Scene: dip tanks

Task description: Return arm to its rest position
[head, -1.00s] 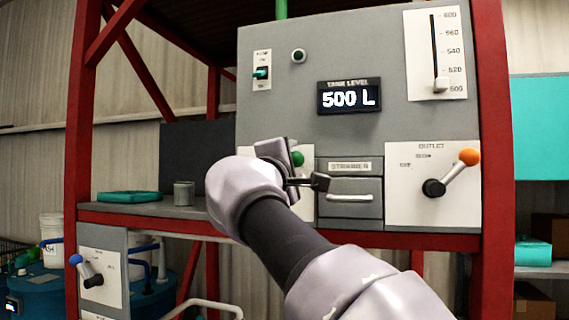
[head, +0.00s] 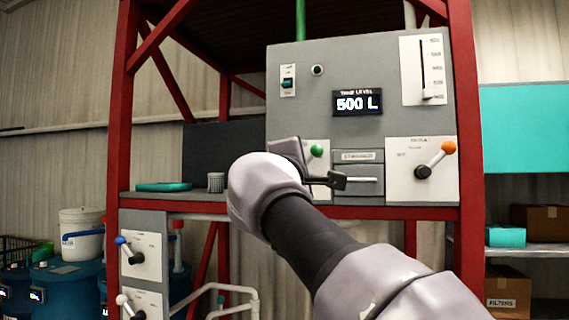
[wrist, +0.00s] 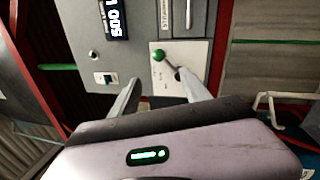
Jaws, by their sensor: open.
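My gripper (head: 312,170) is in front of the grey control panel (head: 290,118), with my arm reaching up from the lower right. In the wrist view my gripper (wrist: 160,92) has its two fingers spread apart with nothing held between them. A green-knobbed lever (head: 317,150) on a white plate shows just behind the gripper; its knob also shows in the wrist view (wrist: 159,55), beyond the fingertips. Whether a finger touches the lever is unclear. My wrist hides part of that plate in the head view.
The panel has a "500 L" display (head: 357,103), a drawer (head: 358,187) and an orange-knobbed lever (head: 436,160). Red frame posts (head: 121,120) stand at both sides. A grey cup (head: 215,182) and teal tray (head: 164,187) sit on the shelf. Blue drums (head: 70,285) stand lower left.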

